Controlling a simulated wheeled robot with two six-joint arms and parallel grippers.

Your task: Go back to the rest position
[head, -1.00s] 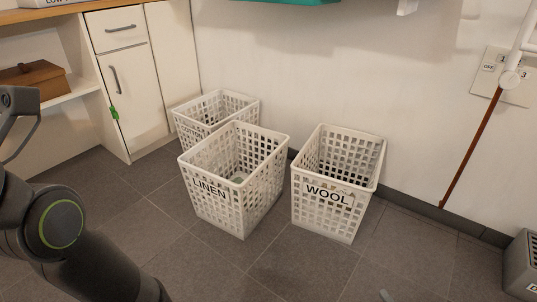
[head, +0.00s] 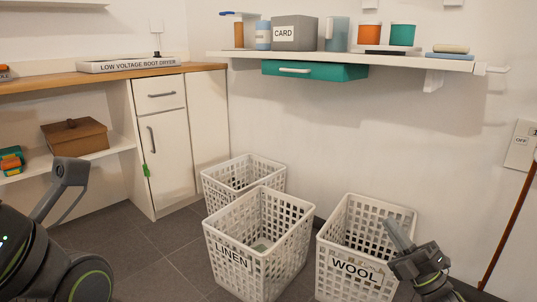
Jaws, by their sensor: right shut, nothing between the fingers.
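My right gripper (head: 399,236) shows at the lower right of the head view, pointing up and left. Its fingers are together with nothing between them. In the picture it overlaps the right side of the white WOOL basket (head: 340,250); I cannot tell whether it touches it. My left arm shows at the lower left, folded, and its gripper fingers are not in view.
A white LINEN basket (head: 225,232) stands left of the WOOL basket, with another white basket (head: 215,183) behind it. A wall shelf (head: 390,57) with a teal drawer (head: 314,71) hangs above. A white cabinet (head: 165,165) and wooden counter (head: 60,81) are at left.

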